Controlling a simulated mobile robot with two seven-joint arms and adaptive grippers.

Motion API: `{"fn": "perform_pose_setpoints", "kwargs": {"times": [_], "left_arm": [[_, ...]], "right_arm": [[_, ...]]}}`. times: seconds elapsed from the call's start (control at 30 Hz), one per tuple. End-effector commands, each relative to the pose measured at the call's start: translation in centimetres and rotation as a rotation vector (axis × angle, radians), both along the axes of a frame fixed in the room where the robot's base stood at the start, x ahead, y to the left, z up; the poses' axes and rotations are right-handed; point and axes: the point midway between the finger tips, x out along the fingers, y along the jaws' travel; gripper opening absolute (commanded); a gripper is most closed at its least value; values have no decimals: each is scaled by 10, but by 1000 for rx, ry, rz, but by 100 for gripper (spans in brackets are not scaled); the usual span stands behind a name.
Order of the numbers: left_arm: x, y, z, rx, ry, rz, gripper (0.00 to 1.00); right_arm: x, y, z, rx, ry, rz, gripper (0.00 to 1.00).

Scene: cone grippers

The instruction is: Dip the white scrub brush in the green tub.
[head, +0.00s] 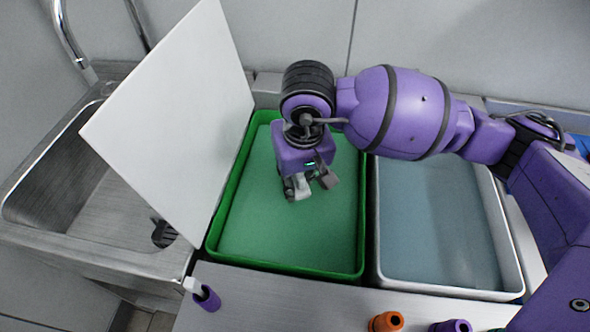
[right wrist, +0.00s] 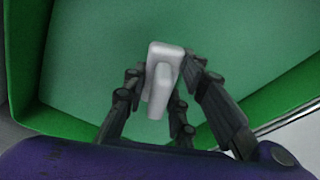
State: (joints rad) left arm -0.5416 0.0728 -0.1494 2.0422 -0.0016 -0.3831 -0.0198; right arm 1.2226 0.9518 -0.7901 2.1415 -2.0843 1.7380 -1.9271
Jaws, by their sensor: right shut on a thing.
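The green tub (head: 285,270) stands in the middle of the head view, with a paler green surface inside. My right gripper (head: 312,186) points down over the tub's inside, near its middle. It is shut on the white scrub brush (right wrist: 161,75), which shows between its dark fingers in the right wrist view. The brush's lower side is hidden there, and I cannot tell whether it touches the surface below. The green tub wall (right wrist: 62,122) runs along the left of that view. My left gripper is not in view.
A white board (head: 170,110) leans upright between the metal sink (head: 80,215) and the tub. A white-rimmed tub (head: 450,291) with a blue-grey inside stands close on the right. Small orange (head: 386,321) and purple (head: 208,298) objects are near the front edge.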

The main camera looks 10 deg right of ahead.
Motion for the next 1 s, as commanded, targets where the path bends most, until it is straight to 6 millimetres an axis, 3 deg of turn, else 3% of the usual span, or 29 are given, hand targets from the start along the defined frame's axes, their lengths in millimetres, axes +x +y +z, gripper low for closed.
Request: {"fn": "perform_pose_setpoints", "kwargs": {"times": [0.47, 1.0], "left_arm": [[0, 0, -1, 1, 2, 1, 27], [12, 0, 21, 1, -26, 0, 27]], "right_arm": [[0, 0, 2, 0, -1, 0, 4], [1, 0, 45, -1, -4, 0, 4]]}}
